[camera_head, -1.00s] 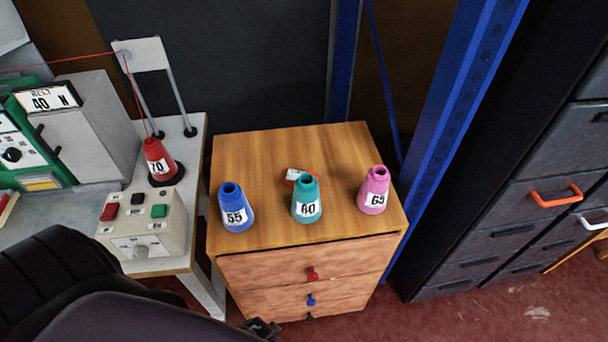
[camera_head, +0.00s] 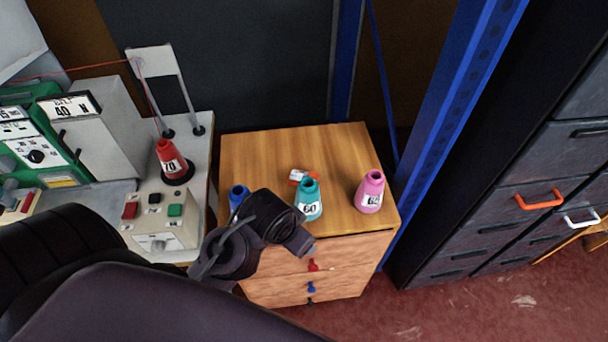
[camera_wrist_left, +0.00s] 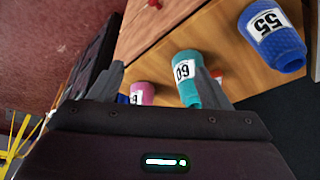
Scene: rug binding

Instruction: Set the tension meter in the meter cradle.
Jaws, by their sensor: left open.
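A small red and white object, possibly the tension meter (camera_head: 298,176), lies on top of the wooden cabinet behind the teal cone, which partly hides it. In the left wrist view only a bit of red shows beside a finger. No meter cradle can be made out. My left gripper (camera_head: 306,246) is over the cabinet's front edge, in front of the blue and teal cones. It is open and empty in the left wrist view (camera_wrist_left: 163,84), with the teal cone (camera_wrist_left: 184,75) beyond the fingers. My right gripper is not in view.
On the wooden cabinet (camera_head: 262,150) stand a blue cone (camera_head: 237,194), mostly hidden by my gripper, a teal cone (camera_head: 308,198) and a pink cone (camera_head: 370,190). A bench at left holds a red cone (camera_head: 170,158) and a button box (camera_head: 160,220). A blue post (camera_head: 450,100) rises at right.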

